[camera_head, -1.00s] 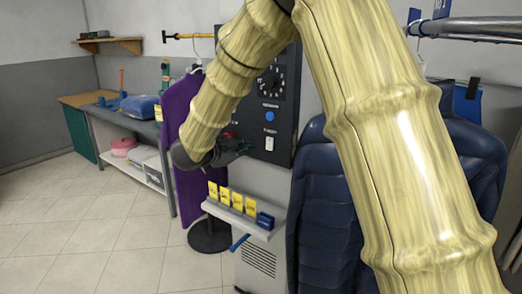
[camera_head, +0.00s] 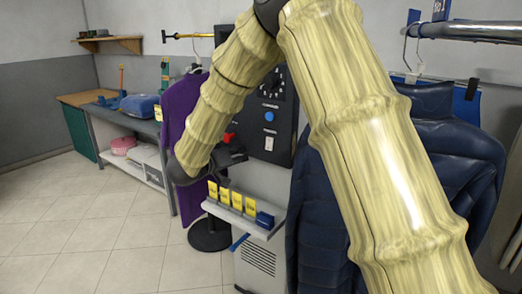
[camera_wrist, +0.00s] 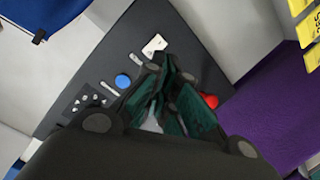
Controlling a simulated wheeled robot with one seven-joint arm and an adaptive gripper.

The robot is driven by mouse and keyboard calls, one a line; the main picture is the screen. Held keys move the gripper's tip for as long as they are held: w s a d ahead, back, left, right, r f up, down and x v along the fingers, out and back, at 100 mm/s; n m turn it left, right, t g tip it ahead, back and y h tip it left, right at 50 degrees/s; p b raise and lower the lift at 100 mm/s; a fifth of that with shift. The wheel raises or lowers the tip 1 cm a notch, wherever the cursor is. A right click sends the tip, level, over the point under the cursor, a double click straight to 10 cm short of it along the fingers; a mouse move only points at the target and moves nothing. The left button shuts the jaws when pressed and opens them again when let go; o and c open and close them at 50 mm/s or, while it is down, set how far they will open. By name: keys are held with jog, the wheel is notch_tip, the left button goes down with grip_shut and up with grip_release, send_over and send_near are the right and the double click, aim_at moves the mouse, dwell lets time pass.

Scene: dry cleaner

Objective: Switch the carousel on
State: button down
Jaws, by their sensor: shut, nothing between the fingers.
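In the wrist view I see the panel (camera_wrist: 75,60) tilted, with the blue button (camera_wrist: 122,81), the white switch plate (camera_wrist: 154,45) and the red button (camera_wrist: 210,100). My gripper (camera_head: 240,154) is shut and empty, in front of the panel's lower left. Its green-padded fingers (camera_wrist: 172,88) lie between the white plate and the red button; contact cannot be told.
A shelf (camera_head: 245,225) with yellow tags (camera_head: 231,198) sits below the panel. A purple garment (camera_head: 183,125) hangs to the left and a dark blue padded coat (camera_head: 320,210) to the right. The floor (camera_head: 90,235) at left is clear.

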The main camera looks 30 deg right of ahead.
aim_at(266, 148)
jog(key=n, duration=0.4)
jog(key=f+n, duration=0.1)
jog(key=n, duration=0.3)
jog(key=a+n, duration=0.1)
jog(key=n, duration=0.3)
jog(key=shift+w+f+h, duration=0.3)
jog(key=shift+p, duration=0.3)
jog(key=p+x, duration=0.1)
jog(key=x, duration=1.2)
jog(key=shift+w+d, duration=0.3)
jog(key=shift+w, duration=0.05)
jog(key=shift+d+p, duration=0.15)
jog(key=shift+p, duration=0.15)
